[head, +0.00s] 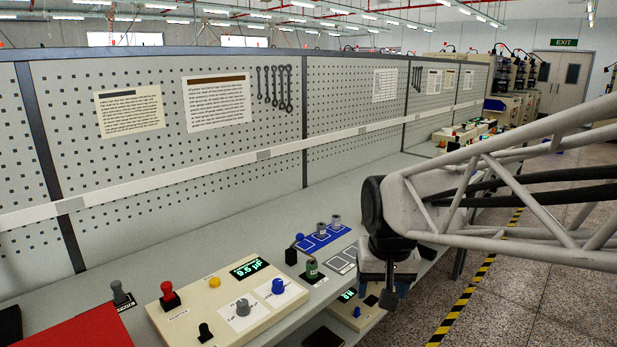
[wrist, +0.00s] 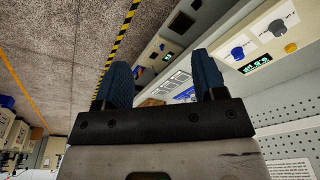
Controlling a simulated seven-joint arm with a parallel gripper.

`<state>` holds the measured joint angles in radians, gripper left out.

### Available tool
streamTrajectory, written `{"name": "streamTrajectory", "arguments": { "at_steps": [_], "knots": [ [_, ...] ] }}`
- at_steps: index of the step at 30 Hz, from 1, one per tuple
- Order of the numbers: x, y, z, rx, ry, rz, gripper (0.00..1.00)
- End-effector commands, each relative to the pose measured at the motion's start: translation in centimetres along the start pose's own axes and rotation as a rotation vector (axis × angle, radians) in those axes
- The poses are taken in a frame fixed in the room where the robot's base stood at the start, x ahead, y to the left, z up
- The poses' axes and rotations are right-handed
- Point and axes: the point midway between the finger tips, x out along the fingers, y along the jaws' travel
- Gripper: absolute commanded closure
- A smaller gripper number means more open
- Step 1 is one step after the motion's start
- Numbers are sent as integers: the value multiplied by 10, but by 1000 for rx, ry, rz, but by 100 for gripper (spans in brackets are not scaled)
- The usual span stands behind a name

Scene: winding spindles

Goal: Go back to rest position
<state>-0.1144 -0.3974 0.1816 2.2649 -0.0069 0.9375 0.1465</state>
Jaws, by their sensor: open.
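My gripper (head: 388,288) hangs from the arm at the right of the head view, over the front edge of the bench (head: 235,232). In the wrist view, the two blue fingers of my gripper (wrist: 162,78) stand apart with nothing between them. In the head view, the gripper partly hides a small beige box with a green display (head: 347,296).
A beige control panel (head: 180,322) with knobs and a green display stands front centre. Beyond it are a blue plate (head: 310,245) with small cylinders and a dark green-topped part (head: 312,268). A red surface (head: 85,335) lies front left. A pegboard wall (head: 230,150) runs behind.

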Motion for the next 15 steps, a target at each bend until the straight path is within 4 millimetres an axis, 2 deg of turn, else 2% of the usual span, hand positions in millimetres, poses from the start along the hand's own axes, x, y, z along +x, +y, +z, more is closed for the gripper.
{"name": "streamTrajectory", "arguments": {
  "at_steps": [1,9,15],
  "knots": [
    [-4,7,14,2,9,1,36],
    [-11,36,80,-3,44,8,36],
    [-10,51,123,-6,65,15,36]
  ]
}}
